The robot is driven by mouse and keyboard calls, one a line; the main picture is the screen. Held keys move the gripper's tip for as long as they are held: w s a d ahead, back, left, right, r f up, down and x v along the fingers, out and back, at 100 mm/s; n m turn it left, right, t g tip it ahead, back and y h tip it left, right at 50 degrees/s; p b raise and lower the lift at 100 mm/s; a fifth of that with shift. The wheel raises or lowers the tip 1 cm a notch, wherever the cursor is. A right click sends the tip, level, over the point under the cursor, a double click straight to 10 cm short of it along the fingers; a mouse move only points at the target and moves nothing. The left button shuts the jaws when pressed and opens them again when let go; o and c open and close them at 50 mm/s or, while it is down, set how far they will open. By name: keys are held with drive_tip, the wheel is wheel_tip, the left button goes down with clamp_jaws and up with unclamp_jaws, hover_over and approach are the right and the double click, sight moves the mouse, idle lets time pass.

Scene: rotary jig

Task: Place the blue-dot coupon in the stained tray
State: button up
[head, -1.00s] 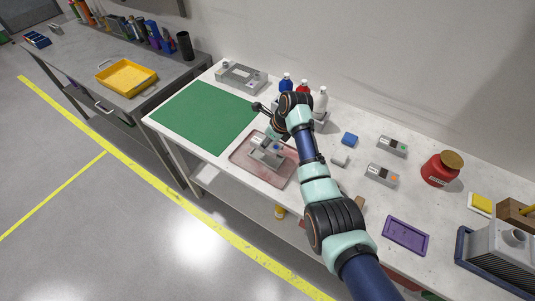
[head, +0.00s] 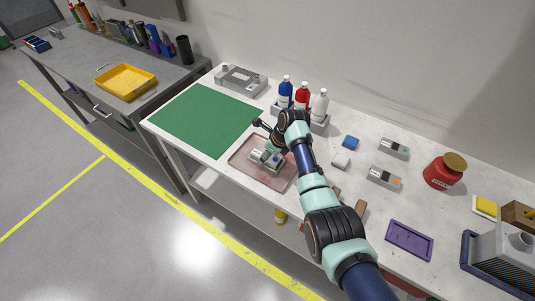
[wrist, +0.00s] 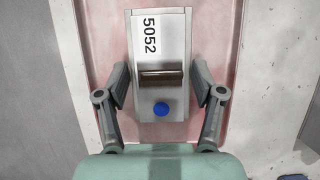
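The blue-dot coupon (wrist: 160,45) is a grey metal plate with a white "5052" label, a dark raised bar across it and a blue dot near the gripper. It lies over the pink-stained tray (wrist: 213,20), which also shows in the head view (head: 240,152) on the white bench. My gripper (wrist: 160,86) is open, with one finger on each side of the coupon and small gaps to its edges. In the head view the gripper (head: 268,155) is low over the tray and partly hides the coupon. Whether the coupon rests fully on the tray floor is hard to tell.
A green mat (head: 205,120) lies left of the tray. Bottles (head: 302,97) stand in a rack behind my arm. Green-dot (head: 393,148) and orange-dot (head: 383,176) coupons, a red jar (head: 442,172) and a purple tray (head: 409,240) lie to the right.

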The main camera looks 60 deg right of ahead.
drive_tip(key=p+v, duration=0.4)
drive_tip(key=v, duration=0.8)
drive_tip(key=shift+r, duration=0.2)
drive_tip(key=w+a+r+n+t, duration=0.1)
drive_tip(key=w+a+n, duration=0.3)
drive_tip(key=a+n, duration=0.45)
drive_tip(key=w+a+r+n+t+h, duration=0.15)
drive_tip(key=w+a+n, duration=0.4)
drive_tip(key=a, duration=0.65)
drive_tip(key=w+a+r+n+t, duration=0.1)
drive_tip(key=w+a+n+t, duration=0.15)
drive_tip(key=a+n, duration=0.6)
drive_tip(key=s+a+r+n+t+y, duration=0.1)
drive_tip(key=s+a+r+n, duration=0.2)
drive_tip(key=a+n, duration=0.4)
drive_tip(key=s+a+r+n+t+y, duration=0.1)
drive_tip(key=s+a+r+n, duration=0.3)
drive_tip(key=a+n, duration=0.4)
drive_tip(key=a+r+t, duration=0.1)
drive_tip(key=a, duration=0.4)
drive_tip(key=shift+a+r, duration=0.25)
drive_tip(key=shift+a, duration=0.05)
